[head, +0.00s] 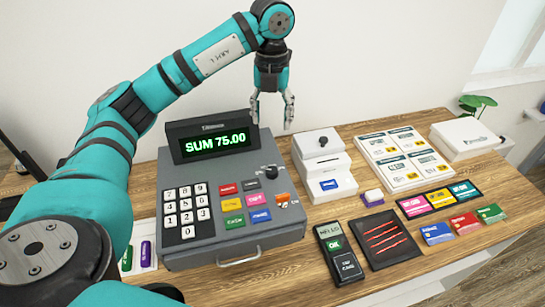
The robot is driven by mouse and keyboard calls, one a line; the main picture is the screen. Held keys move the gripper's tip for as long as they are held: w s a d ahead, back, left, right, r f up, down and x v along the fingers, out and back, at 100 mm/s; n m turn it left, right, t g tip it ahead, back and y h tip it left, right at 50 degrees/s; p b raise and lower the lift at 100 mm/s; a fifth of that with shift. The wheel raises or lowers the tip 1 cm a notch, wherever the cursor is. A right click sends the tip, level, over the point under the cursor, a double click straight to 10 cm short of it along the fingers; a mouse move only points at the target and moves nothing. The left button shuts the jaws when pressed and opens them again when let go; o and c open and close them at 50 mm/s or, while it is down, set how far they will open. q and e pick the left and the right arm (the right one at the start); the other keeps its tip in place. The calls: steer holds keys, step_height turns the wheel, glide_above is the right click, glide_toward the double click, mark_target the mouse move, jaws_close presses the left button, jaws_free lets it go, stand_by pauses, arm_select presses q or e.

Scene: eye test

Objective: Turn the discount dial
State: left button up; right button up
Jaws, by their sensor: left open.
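A grey cash register (232,215) stands on the wooden table, its display (213,143) reading "SUM 75.00". On the right of its sloped top are a round black knob (270,171) and, just below it, a small orange knob (283,198). Their labels are too small to read, so I cannot tell which one is the discount dial. My left gripper (272,121) is open and empty, pointing down above the back right of the register, apart from both knobs. My right gripper is not in view.
A white box-shaped device (325,180) stands close to the register's right. A black card terminal (340,253) and a dark tray with red strips (385,240) lie in front of it. Coloured cards (437,233) and a price board (402,160) lie farther right.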

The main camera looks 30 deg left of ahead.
arm_select(q)
steer(key=p, duration=0.3)
glide_above(272, 170)
step_height(272, 170, down, 7)
step_height(272, 170, down, 9)
steer(key=shift+r+p, duration=0.15)
steer(key=shift+p, duration=1)
steer(key=shift+f, duration=0.5)
steer(key=shift+c, duration=1.2)
jaws_close()
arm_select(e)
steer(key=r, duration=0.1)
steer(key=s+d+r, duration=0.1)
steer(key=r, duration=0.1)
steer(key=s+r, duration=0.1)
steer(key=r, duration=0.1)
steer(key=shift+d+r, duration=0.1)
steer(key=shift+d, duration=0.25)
